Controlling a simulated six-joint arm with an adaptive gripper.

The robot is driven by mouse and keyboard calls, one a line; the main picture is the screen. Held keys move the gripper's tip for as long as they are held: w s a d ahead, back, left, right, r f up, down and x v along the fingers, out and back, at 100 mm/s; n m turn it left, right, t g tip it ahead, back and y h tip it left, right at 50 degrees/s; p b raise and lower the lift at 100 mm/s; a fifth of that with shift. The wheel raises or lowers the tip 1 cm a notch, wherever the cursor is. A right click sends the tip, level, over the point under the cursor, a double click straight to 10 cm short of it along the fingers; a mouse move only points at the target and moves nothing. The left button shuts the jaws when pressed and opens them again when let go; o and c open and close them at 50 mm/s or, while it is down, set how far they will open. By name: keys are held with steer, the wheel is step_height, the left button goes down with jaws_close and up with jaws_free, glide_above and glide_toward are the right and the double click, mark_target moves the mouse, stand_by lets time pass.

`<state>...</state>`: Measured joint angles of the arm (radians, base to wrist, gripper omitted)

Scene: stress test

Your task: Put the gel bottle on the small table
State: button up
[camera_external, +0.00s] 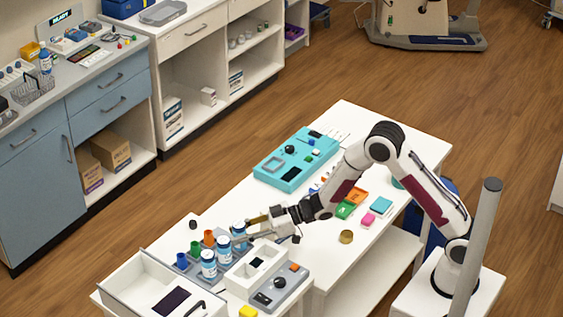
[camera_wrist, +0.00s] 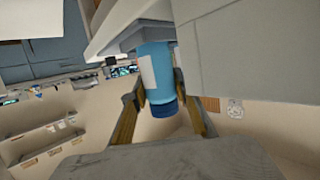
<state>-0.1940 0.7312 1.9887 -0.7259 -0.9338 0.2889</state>
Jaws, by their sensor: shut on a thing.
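My gripper (camera_external: 247,231) is shut on a blue bottle with a pale label (camera_external: 238,228), at the near left part of the white table. In the wrist view the bottle (camera_wrist: 155,70) sits between the two fingers, its dark blue cap toward the camera. Two similar blue-and-white bottles, one (camera_external: 223,246) and another (camera_external: 208,264), stand close by. I cannot tell from its label whether the held bottle is the gel bottle. The long white table (camera_external: 325,272) carries these things; no separate small table can be made out for certain.
Green, orange and blue small containers (camera_external: 196,248) stand left of the bottles. A white open tray (camera_external: 140,280) and a grey device (camera_external: 277,288) are in front. A turquoise tray (camera_external: 290,180) lies farther back. Clear tabletop (camera_external: 225,205) shows behind the bottles.

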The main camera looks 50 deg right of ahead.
steer(key=shift+f, duration=0.4)
stand_by(0.7)
steer(key=o, duration=1.4)
steer(key=shift+c, duration=0.2)
steer(key=v, duration=1.2)
steer(key=shift+r, duration=0.1)
